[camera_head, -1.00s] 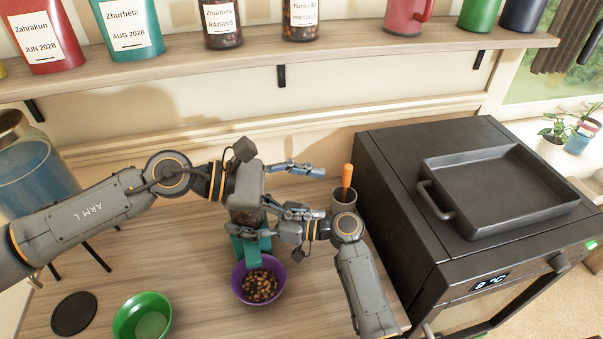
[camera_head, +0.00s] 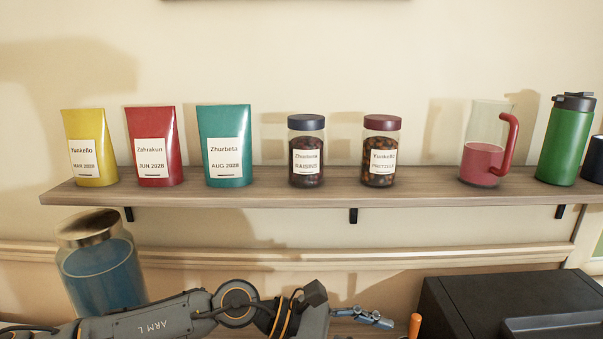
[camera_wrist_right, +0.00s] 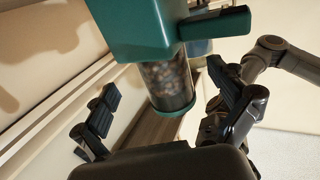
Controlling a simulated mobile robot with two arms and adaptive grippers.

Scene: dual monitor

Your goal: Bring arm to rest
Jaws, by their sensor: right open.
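My left arm (camera_head: 165,318), marked ARM L, crosses the bottom of the head view. One finger of my left gripper (camera_head: 362,317) shows there, pointing right; the rest is cut off by the lower edge, so its opening cannot be judged. My right gripper (camera_wrist_right: 163,82) shows in the right wrist view with its two black fingers spread wide, nothing held. A teal dispenser (camera_wrist_right: 140,30) with a clear section of brown pieces (camera_wrist_right: 168,84) stands beyond and between the fingers, apparently clear of them. My right arm is outside the head view.
A wall shelf (camera_head: 250,192) holds several pouches, jars (camera_head: 306,145), a red-handled pitcher (camera_head: 482,162) and a green bottle (camera_head: 567,140). A large blue-filled jar (camera_head: 103,275) stands behind my left arm. A black oven (camera_head: 470,295) and an orange handle (camera_head: 414,326) are lower right.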

